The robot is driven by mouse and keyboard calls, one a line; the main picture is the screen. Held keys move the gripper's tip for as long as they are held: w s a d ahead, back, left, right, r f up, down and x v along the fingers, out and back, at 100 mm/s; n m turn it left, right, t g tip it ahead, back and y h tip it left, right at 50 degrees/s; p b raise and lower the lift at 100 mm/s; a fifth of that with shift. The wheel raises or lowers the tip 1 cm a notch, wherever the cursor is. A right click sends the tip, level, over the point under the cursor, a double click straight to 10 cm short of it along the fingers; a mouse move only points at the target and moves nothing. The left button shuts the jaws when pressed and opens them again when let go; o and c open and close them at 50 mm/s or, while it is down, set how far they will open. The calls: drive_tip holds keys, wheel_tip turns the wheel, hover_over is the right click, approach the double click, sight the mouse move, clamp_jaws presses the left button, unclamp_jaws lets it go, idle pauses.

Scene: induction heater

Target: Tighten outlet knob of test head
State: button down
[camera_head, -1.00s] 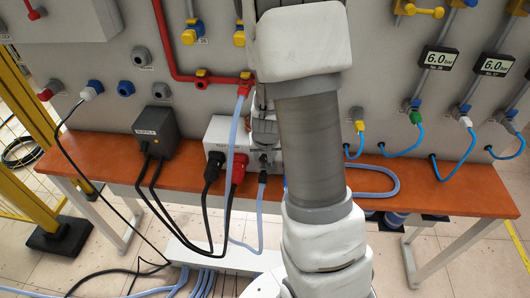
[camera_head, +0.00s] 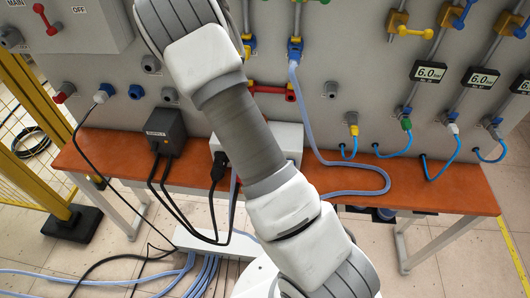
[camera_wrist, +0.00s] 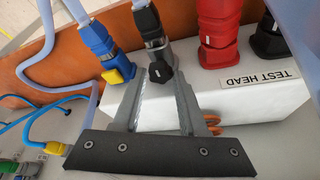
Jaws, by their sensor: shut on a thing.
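The white test head (camera_wrist: 222,103) with its TEST HEAD label fills the right of the wrist view. In the head view (camera_head: 290,138) it stands on the orange bench, partly hidden by my arm. My gripper (camera_wrist: 161,77) is shut, with its fingertips at a black faceted knob (camera_wrist: 161,70) on the test head's edge. A grey fitting with a black hose end runs up from this knob. I take it as the outlet knob, though no outlet marking is readable. The gripper is hidden behind my arm in the head view.
A blue connector with a pale hose (camera_wrist: 106,55) sits close left of the knob, and red plugs (camera_wrist: 217,32) stand to the right. A dark grey box (camera_head: 165,132) stands left on the bench. Cables hang to a white strip below.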

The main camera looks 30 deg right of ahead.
idle(0.4)
drive_tip(key=shift+c, duration=2.2)
unclamp_jaws()
drive_tip(key=p+v, duration=0.5)
drive_tip(key=v, duration=1.2)
drive_tip(key=shift+r, duration=0.25)
drive_tip(key=shift+w, duration=0.1)
